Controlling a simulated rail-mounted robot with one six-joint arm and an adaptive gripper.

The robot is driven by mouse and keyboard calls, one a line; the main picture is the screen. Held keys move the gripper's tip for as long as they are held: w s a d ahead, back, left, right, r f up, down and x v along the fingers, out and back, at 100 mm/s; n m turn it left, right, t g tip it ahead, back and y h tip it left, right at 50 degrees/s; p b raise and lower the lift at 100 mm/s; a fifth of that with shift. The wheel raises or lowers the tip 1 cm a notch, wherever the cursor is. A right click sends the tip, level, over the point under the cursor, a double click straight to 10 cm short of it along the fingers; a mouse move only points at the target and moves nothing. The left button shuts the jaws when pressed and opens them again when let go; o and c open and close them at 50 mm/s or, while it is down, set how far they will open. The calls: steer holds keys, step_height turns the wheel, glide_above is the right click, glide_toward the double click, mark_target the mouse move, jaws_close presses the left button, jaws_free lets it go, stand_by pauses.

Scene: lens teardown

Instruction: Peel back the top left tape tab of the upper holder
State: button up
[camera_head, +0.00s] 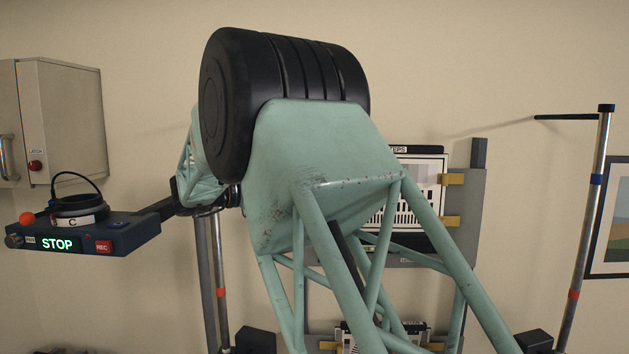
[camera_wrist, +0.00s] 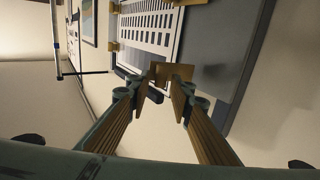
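In the wrist view, which is turned about upside down, the upper holder (camera_wrist: 215,65) is a grey panel with a striped black-and-white chart (camera_wrist: 158,32) on it. The top left tape tab (camera_wrist: 176,71) is a gold flap at the chart's corner. In the head view my arm hides the gripper and the holder's left side; the chart (camera_head: 423,165) and right-hand tabs (camera_head: 452,179) show.
A second chart (camera_head: 385,333) sits low, partly behind my arm. A pole (camera_head: 590,220) with a thin rod (camera_head: 566,117) stands at right. A control box with a STOP display (camera_head: 82,235) and a lens ring (camera_head: 78,204) is at left. A wall cabinet (camera_head: 55,115) hangs above it.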

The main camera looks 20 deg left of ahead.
steer(key=shift+o, duration=0.3)
step_height(320, 180, up, 10)
stand_by(0.8)
stand_by(0.4)
